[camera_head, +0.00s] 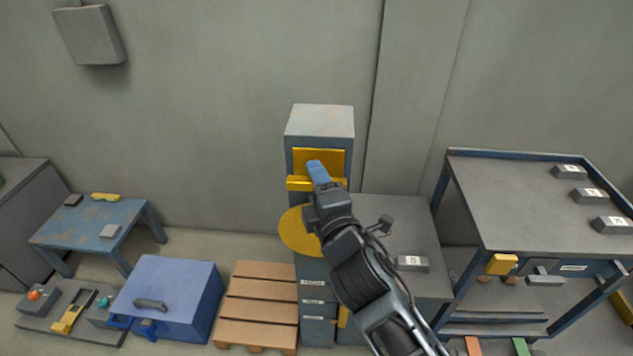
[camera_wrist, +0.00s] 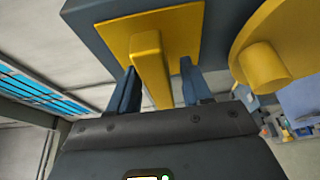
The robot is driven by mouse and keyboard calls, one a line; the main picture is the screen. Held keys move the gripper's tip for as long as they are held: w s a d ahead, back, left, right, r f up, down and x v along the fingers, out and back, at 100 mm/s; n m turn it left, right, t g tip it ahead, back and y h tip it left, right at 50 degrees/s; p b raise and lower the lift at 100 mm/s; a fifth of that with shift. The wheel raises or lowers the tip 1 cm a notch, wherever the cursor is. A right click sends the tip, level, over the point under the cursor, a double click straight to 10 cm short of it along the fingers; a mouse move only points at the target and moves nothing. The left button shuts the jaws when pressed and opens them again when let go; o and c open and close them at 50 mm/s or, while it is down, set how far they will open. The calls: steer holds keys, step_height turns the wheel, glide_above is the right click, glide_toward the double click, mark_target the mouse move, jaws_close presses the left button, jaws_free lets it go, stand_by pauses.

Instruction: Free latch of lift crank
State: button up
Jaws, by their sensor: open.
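A tall grey-blue post carries a yellow plate (camera_head: 325,155) with a yellow latch bar (camera_head: 298,184) across its lower part. The crank, a yellow disc (camera_head: 295,232), sits lower on the post, partly hidden by my arm. My gripper (camera_head: 317,168) is in front of the latch bar. In the wrist view the open fingers of my gripper (camera_wrist: 158,72) stand on either side of the latch bar (camera_wrist: 150,65), with gaps visible at both sides. The yellow disc (camera_wrist: 285,40) with its round knob (camera_wrist: 265,63) is at the right there.
A grey cabinet top (camera_head: 385,215) with a small labelled block is right of the post. A workbench (camera_head: 520,200) stands further right. A wooden pallet (camera_head: 258,290), a blue box (camera_head: 175,285) and a low blue table (camera_head: 95,225) are at the left. The wall is close behind.

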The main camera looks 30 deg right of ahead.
steer(key=shift+c, duration=0.2)
jaws_close()
steer(key=shift+f, duration=0.1)
